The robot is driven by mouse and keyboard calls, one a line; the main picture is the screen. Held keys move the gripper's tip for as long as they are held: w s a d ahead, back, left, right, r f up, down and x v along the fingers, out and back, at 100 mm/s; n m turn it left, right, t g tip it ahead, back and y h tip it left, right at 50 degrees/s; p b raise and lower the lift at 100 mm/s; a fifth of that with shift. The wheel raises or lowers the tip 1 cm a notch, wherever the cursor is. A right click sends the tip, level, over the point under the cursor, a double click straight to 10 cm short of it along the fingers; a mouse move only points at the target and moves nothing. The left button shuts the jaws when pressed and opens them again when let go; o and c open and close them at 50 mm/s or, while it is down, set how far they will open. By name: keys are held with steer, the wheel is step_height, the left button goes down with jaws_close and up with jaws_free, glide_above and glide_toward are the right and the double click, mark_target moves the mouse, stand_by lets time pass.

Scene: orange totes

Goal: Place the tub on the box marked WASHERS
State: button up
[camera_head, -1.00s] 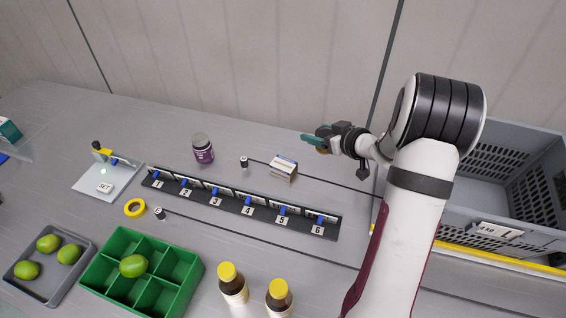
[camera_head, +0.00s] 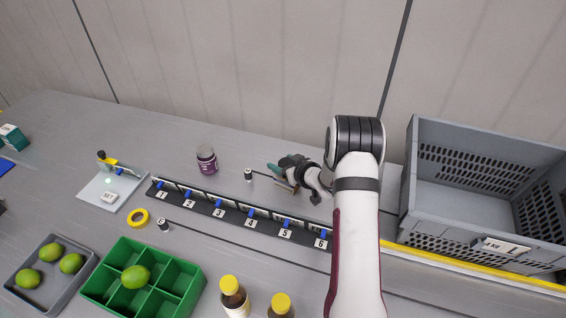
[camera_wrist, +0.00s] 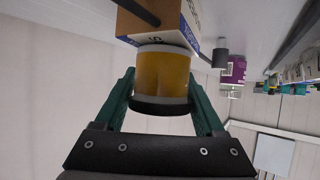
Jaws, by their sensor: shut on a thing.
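My gripper (camera_head: 284,167) is low over the table behind the right part of the numbered rail in the head view. In the wrist view my green-fingered gripper (camera_wrist: 162,88) is shut on the amber tub (camera_wrist: 162,72), which has a dark end. A small box (camera_wrist: 137,22), brown with a white and blue label, is right at the tub's far end there. I cannot tell whether they touch. Its lettering is cut off, so I cannot read the full word. In the head view my gripper hides most of the box and the tub.
A purple-labelled jar (camera_head: 207,160) and a small dark cylinder (camera_head: 248,175) stand left of my gripper. The numbered rail (camera_head: 235,213) runs in front. A grey crate (camera_head: 497,245) is at right. A green divided tray (camera_head: 178,300) and bottles (camera_head: 233,296) are nearer.

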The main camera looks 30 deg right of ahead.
steer(key=o, duration=1.4)
steer(key=shift+f, duration=0.1)
steer(key=shift+o, duration=0.2)
steer(key=shift+r, duration=0.2)
steer(key=s+a+r+m+g+h, duration=0.1)
steer(key=s+r+m+g+h, duration=0.25)
steer(key=s+r, duration=0.95)
steer(key=s+a+r+m+g+y, duration=0.1)
steer(key=s+a+g, duration=0.3)
steer(key=s+a, duration=0.6)
steer(key=s+a+r+m+g+y, duration=0.2)
steer(key=s+a+g, duration=0.3)
steer(key=s+a, duration=0.6)
steer(key=s+y, duration=0.1)
steer(key=s, duration=0.6)
steer(key=shift+s+a+r, duration=0.2)
steer(key=shift+s+r, duration=0.05)
steer(key=shift+r, duration=0.1)
